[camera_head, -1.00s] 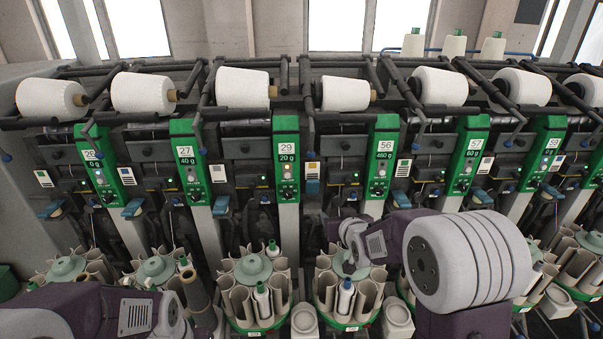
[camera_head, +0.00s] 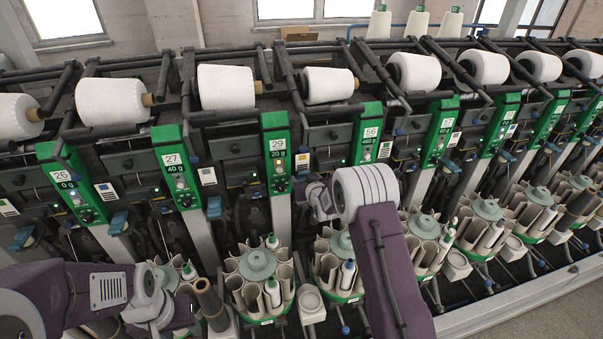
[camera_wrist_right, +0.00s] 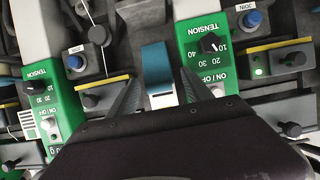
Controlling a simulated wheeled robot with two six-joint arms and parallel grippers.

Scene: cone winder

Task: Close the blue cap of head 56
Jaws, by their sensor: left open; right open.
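Head 56's green panel (camera_head: 368,133) stands right of centre in the head view. My right gripper (camera_head: 318,200) is low and left of that panel, and my right arm hides part of the area below it. In the right wrist view, a blue cap (camera_wrist_right: 157,72) on a pale post lies between the two open fingers of my right gripper (camera_wrist_right: 158,88). I cannot tell whether the fingers touch it. A green TENSION panel (camera_wrist_right: 205,50) is just right of the cap. My left gripper (camera_head: 180,316) is at the lower left, open, its fingers hard to make out.
Neighbouring heads 29 (camera_head: 277,150) and 27 (camera_head: 175,165) have blue caps of their own, one (camera_head: 214,207) left of panel 29. Round bobbin magazines (camera_head: 258,265) crowd below. Blue buttons (camera_wrist_right: 250,19) and black knobs surround the right gripper. Floor is free at lower right.

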